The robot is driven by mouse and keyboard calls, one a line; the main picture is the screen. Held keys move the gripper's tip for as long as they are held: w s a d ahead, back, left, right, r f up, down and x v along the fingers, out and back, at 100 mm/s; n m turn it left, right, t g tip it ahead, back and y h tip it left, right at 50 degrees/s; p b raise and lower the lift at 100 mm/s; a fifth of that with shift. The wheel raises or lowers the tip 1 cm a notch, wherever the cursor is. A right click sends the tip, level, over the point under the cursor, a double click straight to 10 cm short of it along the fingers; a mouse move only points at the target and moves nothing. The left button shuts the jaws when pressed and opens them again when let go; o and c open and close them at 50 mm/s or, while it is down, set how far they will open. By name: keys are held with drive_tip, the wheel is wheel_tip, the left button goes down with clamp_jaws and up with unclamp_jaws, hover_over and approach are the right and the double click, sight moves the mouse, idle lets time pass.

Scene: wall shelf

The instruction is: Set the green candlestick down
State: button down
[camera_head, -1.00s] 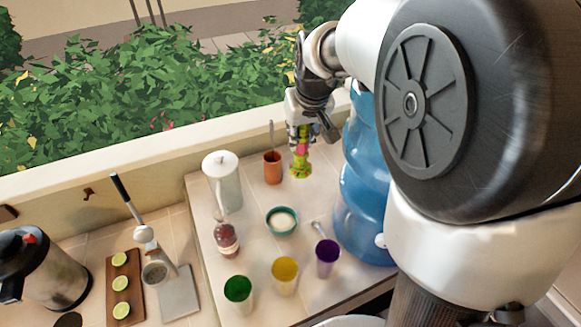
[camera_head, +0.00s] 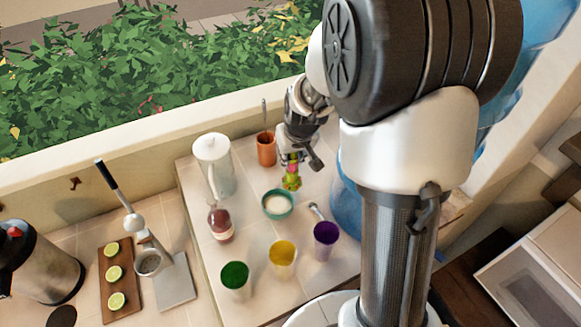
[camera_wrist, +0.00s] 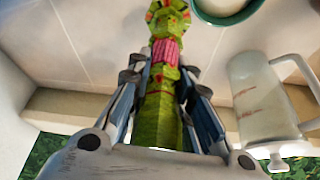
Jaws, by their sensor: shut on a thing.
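The green candlestick (camera_head: 291,181), with a pink band and red and yellow marks, is in my gripper (camera_head: 293,158). In the wrist view the candlestick (camera_wrist: 164,45) runs between the two fingers of my gripper (camera_wrist: 161,85), which are shut on it, its flared end pointing away from the palm. In the head view it points down at the white counter (camera_head: 222,262), just right of and behind the teal bowl. I cannot tell whether its lower end touches the counter.
The teal bowl (camera_head: 277,204) is close by. Nearby stand an orange cup (camera_head: 266,150) with a utensil, a white pitcher (camera_head: 214,165), a reddish bottle (camera_head: 220,222), and green (camera_head: 235,280), yellow (camera_head: 282,258) and purple (camera_head: 325,240) cups. A blue water jug (camera_head: 346,208) is right.

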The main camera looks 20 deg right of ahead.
sight(291, 167)
wheel_tip(291, 167, down, 4)
drive_tip(key=shift+f+b, duration=0.2)
drive_tip(key=shift+b, duration=0.25)
drive_tip(key=shift+r, duration=0.1)
drive_tip(key=c, duration=1.9)
unclamp_jaws()
drive_tip(key=shift+f, duration=0.25)
drive_tip(key=o, duration=0.5)
drive_tip(key=shift+r, duration=0.1)
drive_tip(key=shift+r, duration=0.1)
